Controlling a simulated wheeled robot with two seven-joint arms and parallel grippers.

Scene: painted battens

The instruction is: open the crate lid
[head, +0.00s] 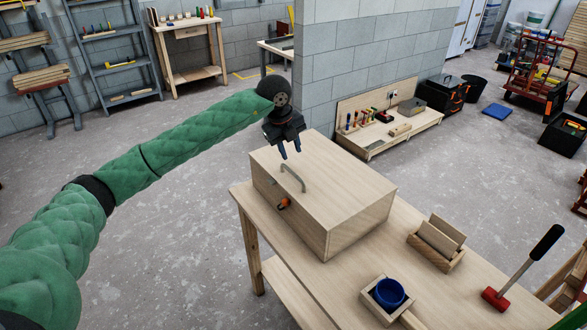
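The crate (335,190) is a pale wooden box on the wooden table, and its flat lid (335,173) lies shut. A grey bar handle (293,176) sits near the lid's left edge. An orange and dark latch or knob (284,203) is on the crate's side below the handle. My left gripper (290,150) points down just above the handle, with its two dark fingers apart and nothing between them. It looks clear of the handle, though the exact gap is hard to judge. My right gripper is not in view.
On the table (310,287) stand a blue cup in a wooden holder (388,294), a wooden block holder (437,243) and a red-headed mallet (497,298) to the right. A block wall (350,60) rises behind. A low tool bench (385,135) stands behind the crate.

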